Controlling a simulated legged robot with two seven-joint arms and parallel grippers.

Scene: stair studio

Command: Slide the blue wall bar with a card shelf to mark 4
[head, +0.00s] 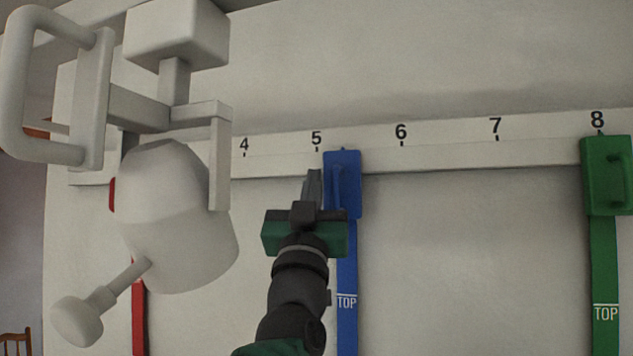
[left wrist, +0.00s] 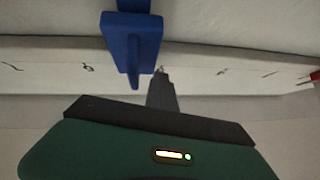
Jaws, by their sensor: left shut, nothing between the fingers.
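The blue wall bar (head: 347,270) hangs from the white numbered rail (head: 450,155). Its blue carriage (head: 350,185) sits just right of mark 5, between 5 and 6; mark 4 (head: 245,145) is further left. My left gripper (head: 313,182) is shut and empty, its fingers pointing up at the rail, just left of the blue carriage and its handle. In the left wrist view the fingertips (left wrist: 161,85) show close beside the blue handle (left wrist: 134,68); I cannot tell whether they touch it. No card shelf can be made out. My right gripper is not in view.
A green wall bar (head: 605,260) hangs near mark 8. A red bar (head: 139,310) hangs at the left, its upper part mostly hidden by a large pale grey fixture (head: 175,215) in front. The rail between the blue bar and mark 4 looks clear.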

